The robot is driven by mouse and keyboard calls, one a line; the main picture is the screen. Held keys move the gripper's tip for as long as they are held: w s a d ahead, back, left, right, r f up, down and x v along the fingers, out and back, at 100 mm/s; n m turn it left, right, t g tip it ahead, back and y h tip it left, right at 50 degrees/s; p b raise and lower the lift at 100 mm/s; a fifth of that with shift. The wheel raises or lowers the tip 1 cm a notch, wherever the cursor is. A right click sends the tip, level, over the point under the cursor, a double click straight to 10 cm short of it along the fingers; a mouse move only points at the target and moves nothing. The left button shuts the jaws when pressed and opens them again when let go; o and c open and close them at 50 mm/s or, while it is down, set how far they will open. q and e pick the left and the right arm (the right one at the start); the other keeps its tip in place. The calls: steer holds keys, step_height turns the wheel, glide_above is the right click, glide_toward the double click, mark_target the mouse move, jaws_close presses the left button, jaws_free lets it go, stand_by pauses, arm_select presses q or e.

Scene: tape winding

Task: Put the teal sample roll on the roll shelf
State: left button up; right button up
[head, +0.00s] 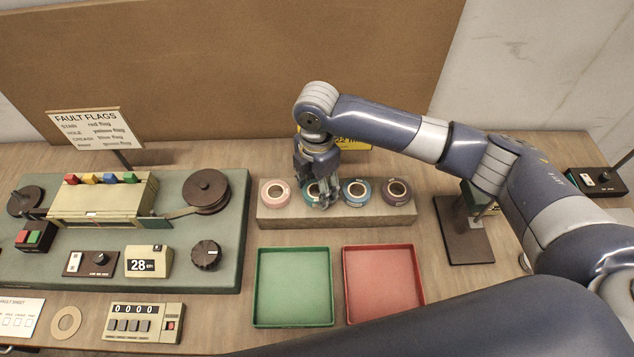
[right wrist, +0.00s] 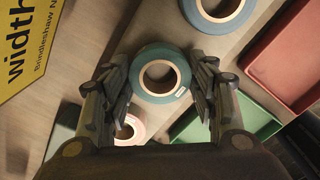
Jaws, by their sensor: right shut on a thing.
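The teal sample roll (head: 309,189) is at the wooden roll shelf (head: 335,232), second from the left in the row and partly hidden by my right gripper (head: 323,195). In the right wrist view the teal roll (right wrist: 143,82) lies between the two fingers of my right gripper (right wrist: 163,80), which is shut on it. I cannot tell whether the roll touches the shelf or is slightly raised. My left gripper is not in view.
A pink roll (head: 265,193) sits left of it; a blue roll (head: 357,201) and a dark purplish roll (head: 408,190) sit right. A green tray (head: 293,287) and a red tray (head: 384,283), both empty, lie in front. A yellow sign (head: 350,142) stands behind.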

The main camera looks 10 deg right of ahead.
steer(key=o, duration=1)
steer(key=shift+f, duration=0.1)
steer(key=shift+c, duration=0.2)
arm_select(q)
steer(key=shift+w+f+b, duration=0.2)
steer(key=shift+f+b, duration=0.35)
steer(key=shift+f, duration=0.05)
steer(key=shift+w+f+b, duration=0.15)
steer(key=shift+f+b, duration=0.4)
arm_select(e)
step_height(320, 180, up, 12)
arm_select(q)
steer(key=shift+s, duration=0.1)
